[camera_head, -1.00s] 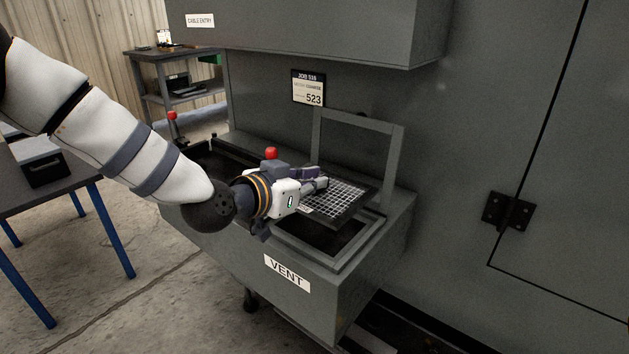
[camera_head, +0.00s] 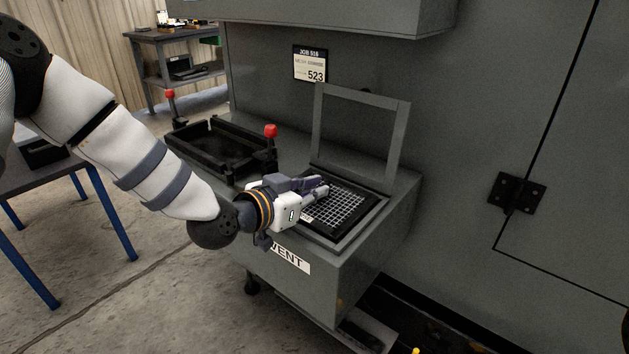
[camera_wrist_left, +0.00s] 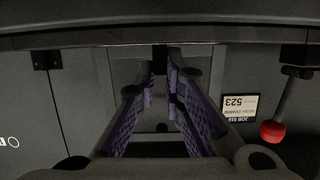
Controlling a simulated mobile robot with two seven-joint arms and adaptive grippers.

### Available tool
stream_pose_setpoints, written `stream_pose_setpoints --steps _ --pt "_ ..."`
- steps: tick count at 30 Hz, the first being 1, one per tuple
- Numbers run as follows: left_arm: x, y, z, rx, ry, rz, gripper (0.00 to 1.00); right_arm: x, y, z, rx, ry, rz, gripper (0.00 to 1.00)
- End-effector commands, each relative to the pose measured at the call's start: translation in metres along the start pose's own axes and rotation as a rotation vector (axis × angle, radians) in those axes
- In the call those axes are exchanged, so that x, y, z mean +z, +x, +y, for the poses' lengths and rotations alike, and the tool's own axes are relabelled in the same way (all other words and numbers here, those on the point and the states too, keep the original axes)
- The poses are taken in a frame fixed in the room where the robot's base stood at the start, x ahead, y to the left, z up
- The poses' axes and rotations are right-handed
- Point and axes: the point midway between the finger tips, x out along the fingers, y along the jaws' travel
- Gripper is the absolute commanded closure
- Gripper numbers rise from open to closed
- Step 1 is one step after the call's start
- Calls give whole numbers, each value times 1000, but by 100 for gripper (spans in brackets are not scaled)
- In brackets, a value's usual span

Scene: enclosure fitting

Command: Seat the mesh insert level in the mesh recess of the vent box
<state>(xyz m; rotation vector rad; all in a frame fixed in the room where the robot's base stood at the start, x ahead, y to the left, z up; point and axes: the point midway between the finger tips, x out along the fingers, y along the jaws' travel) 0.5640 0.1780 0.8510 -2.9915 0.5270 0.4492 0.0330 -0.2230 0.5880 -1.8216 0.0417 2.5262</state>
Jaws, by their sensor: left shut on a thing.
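The mesh insert (camera_head: 340,209), a dark square frame with a pale grid, lies over the mesh recess (camera_head: 352,240) in the top of the vent box (camera_head: 328,288). It looks nearly flat and inside the rim, but I cannot tell whether it is fully down or level. My left gripper (camera_head: 322,190) is shut on its left edge, and the fingers hide that side. In the left wrist view the purple-padded fingers (camera_wrist_left: 160,95) show, but the insert is not clear there. My right gripper is not in view.
A grey hinged frame (camera_head: 362,94) stands upright behind the recess. A black tray (camera_head: 195,145) with red-knobbed clamps (camera_head: 270,131) sits to the left. The cabinet wall with a job label (camera_head: 310,64) rises behind. A blue-legged table (camera_head: 112,222) stands at left.

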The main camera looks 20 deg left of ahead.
Motion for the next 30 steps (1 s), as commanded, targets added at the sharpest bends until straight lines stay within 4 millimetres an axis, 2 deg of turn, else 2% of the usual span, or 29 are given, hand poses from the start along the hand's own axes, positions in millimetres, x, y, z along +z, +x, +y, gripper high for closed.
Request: stream_pose_setpoints --steps 4,14,15,18,27,30 --pt "8 2 0 1 1 0 100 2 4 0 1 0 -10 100" --pt "8 3 0 0 1 3 100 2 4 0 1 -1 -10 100" --pt "8 3 0 0 1 3 88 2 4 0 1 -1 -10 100" --pt "8 3 0 0 1 3 67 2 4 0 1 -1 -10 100" --pt "9 1 0 0 1 0 67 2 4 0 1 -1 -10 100" --pt "8 -11 0 -1 1 0 67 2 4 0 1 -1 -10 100"
